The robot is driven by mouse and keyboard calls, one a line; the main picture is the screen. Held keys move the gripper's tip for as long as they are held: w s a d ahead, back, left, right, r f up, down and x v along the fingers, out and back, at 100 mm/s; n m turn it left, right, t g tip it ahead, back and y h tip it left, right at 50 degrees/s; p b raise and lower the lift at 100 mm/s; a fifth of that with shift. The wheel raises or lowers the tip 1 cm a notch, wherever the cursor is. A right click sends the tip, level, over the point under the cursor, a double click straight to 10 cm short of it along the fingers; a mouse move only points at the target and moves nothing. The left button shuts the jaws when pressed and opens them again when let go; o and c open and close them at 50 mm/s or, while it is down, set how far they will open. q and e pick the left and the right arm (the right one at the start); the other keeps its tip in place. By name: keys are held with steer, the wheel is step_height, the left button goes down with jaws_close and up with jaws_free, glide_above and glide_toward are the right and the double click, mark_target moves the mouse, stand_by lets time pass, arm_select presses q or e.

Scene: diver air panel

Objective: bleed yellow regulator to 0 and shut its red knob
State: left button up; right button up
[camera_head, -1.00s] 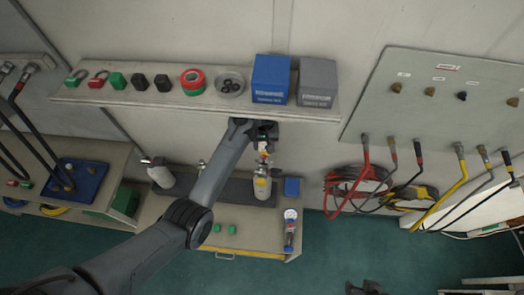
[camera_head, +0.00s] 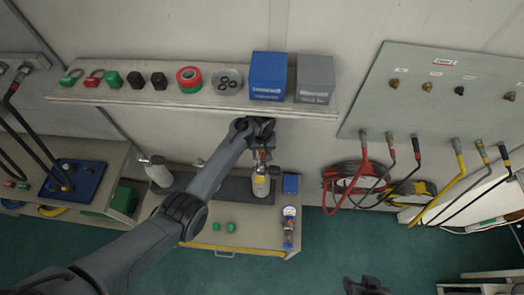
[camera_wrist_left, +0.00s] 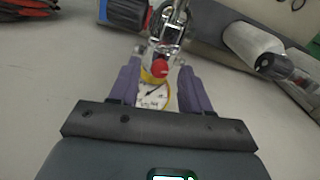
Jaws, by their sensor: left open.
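In the left wrist view, the regulator shows a chrome body (camera_wrist_left: 168,35), a red knob (camera_wrist_left: 160,69) and a yellow-rimmed gauge (camera_wrist_left: 153,95) with a white face. My left gripper (camera_wrist_left: 158,88) is open, with its purple fingers on either side of the gauge and the knob close in front of them. I cannot tell whether they touch. The needle reading is too small to tell. In the head view, my left gripper (camera_head: 263,141) is above a white bottle (camera_head: 261,186) and partly hides the regulator there. A dark shape at the bottom edge may be my right gripper (camera_head: 366,286).
A shelf (camera_head: 180,98) with blue (camera_head: 269,76) and grey (camera_head: 315,80) boxes overhangs close behind my left gripper. Another bottle (camera_head: 159,172) stands to the left. A hose panel (camera_head: 425,105) is on the right.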

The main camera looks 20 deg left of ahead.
arm_select(q)
jaws_close()
